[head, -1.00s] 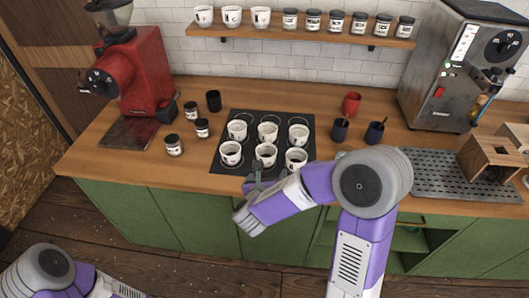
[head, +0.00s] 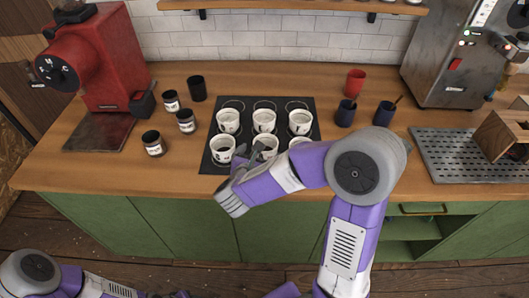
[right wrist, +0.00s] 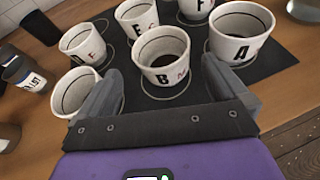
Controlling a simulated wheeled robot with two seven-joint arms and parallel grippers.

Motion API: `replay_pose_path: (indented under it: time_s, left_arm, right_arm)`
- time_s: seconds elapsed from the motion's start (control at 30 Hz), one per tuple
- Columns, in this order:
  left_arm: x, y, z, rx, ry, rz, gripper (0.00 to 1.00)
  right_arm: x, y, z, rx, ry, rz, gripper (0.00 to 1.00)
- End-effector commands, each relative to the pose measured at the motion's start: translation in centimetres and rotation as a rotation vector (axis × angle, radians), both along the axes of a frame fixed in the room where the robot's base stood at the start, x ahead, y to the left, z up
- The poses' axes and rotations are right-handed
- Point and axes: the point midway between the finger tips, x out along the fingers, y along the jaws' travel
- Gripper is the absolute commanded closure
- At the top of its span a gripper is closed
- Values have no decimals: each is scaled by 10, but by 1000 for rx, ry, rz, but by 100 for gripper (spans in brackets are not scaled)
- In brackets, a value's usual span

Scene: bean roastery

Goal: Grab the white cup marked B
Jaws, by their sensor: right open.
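The white cup marked B (right wrist: 163,58) stands upright on the black mat (right wrist: 178,95). It also shows in the head view (head: 266,142) as the front middle cup, partly hidden by my gripper. My right gripper (right wrist: 165,88) is open, its fingers pointing at cup B, one on each side. I cannot tell whether either finger touches it. The right gripper (head: 247,158) also shows at the mat's front edge in the head view. Cup A (right wrist: 240,35) stands close on the right in the wrist view. My left arm is at the bottom left; its gripper is not visible.
Other white cups (head: 222,148) stand in two rows on the mat. Dark jars (head: 154,143) and a black cup (head: 197,88) stand left. A red cup (head: 355,82) and dark blue cups (head: 346,112) stand right. A red grinder (head: 95,60) is far left.

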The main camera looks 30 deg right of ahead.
Motion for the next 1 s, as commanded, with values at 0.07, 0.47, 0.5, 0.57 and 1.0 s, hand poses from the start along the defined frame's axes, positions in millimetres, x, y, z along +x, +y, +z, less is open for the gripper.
replay_pose_path:
  time_s: [0.07, 0.47, 0.5, 0.57, 1.0]
  left_arm:
    - [0, 0, 0, 0, 0, 0, 57]
    - [0, 0, -4, 0, 0, 0, 57]
    - [0, 0, -5, 0, 0, 0, 57]
    - [0, 0, -5, 0, -1, 0, 57]
    - [0, 0, -5, 0, 0, 0, 57]
  right_arm:
    - [6, -7, -3, 0, 2, -3, 0]
    - [40, -45, -16, 0, 2, -3, 0]
    - [42, -47, -16, -1, 1, -1, 0]
    - [43, -48, -17, -1, 1, -1, 0]
    - [43, -48, -16, -1, 1, 0, 37]
